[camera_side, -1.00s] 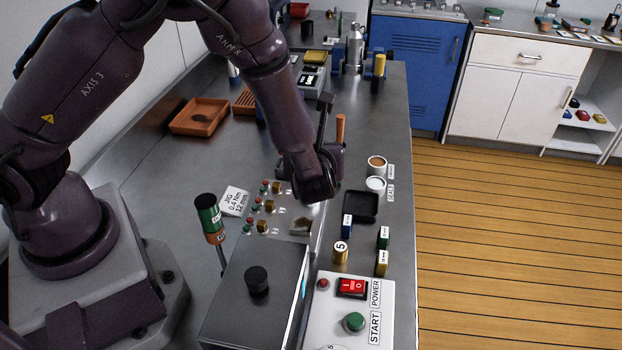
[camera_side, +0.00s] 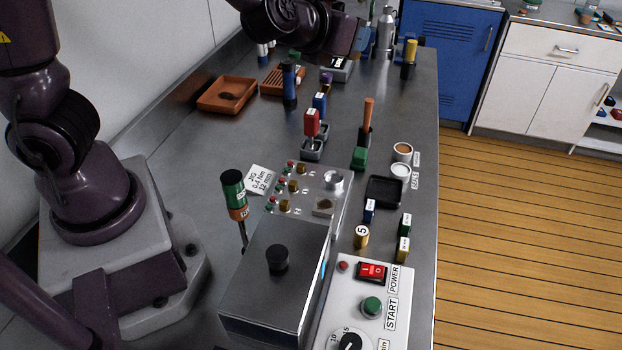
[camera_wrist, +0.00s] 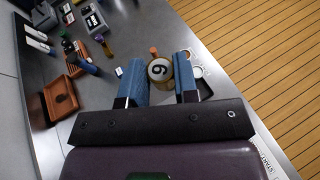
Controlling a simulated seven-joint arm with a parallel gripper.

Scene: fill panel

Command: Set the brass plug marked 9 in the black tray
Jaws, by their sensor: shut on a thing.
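My gripper (camera_wrist: 160,85) has blue fingers in the wrist view, shut on a brass plug (camera_wrist: 160,71) whose end face shows a 9. In the side view my wrist is at the top, raised over the far part of the bench; the held plug cannot be made out there. The black tray (camera_side: 384,191) lies empty on the bench near the right edge, away from the gripper. In the wrist view the tray is mostly hidden behind the right finger. Another brass plug, marked 5 (camera_side: 361,236), stands just in front of the tray.
A tool with an orange handle (camera_side: 368,113) stands in a holder farther back. A control panel (camera_side: 305,190) is left.

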